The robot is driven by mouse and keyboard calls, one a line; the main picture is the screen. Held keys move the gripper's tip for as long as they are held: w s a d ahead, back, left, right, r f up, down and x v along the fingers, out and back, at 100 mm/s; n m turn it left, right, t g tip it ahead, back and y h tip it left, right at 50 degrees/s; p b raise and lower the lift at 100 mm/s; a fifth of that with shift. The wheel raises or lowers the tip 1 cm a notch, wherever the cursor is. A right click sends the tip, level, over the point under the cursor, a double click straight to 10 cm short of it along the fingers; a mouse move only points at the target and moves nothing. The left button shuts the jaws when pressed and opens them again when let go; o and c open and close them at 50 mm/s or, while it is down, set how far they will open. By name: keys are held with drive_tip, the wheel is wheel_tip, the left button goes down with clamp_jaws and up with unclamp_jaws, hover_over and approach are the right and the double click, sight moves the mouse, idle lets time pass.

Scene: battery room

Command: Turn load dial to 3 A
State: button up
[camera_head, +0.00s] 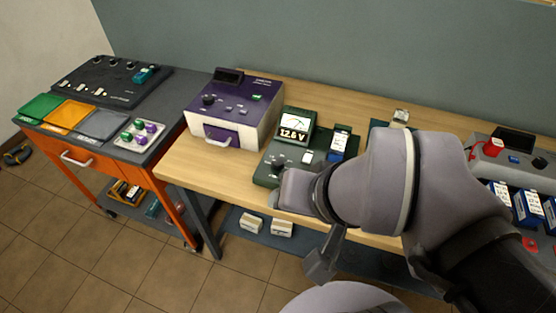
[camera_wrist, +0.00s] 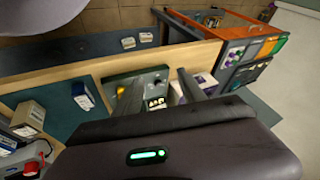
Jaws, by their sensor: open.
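The green tester (camera_head: 264,176) stands on the wooden bench, its screen (camera_head: 293,134) reading 12.6 V. A dark knob (camera_head: 278,162), which looks like the load dial, is on its front left. Its scale is too small to read. The tester (camera_wrist: 138,80) and the knob (camera_wrist: 158,83) also show in the wrist view. My gripper (camera_wrist: 157,83) is open, with one finger on each side of the knob in that picture; I cannot tell whether they touch it. In the head view my wrist covers the tester's front right corner, and the fingertips cannot be made out.
A blue-and-white battery (camera_head: 338,147) stands at the tester's right. A purple charger (camera_head: 232,105) is close on the left. An orange cart (camera_head: 85,160) with trays is further left. More batteries (camera_head: 527,207) stand at the right.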

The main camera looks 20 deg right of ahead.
drive_tip(key=shift+o, duration=0.3)
drive_tip(key=shift+n+g, duration=0.4)
drive_tip(key=shift+n, duration=0.5)
drive_tip(key=w+r, duration=0.1)
drive_tip(key=w+r+p, duration=0.1)
drive_tip(key=w+r, duration=0.1)
drive_tip(key=shift+w+d, duration=0.25)
drive_tip(key=shift+w, duration=0.15)
drive_tip(key=n+g+h+p, duration=0.2)
drive_tip(key=n+g+p, duration=0.3)
drive_tip(key=n, duration=0.4)
hover_over(278, 161)
wheel_tip(278, 161, down, 8)
wheel_tip(278, 161, down, 17)
drive_tip(key=b, duration=0.6)
drive_tip(key=shift+r, duration=0.15)
drive_tip(key=shift+c, duration=0.3)
clamp_jaws()
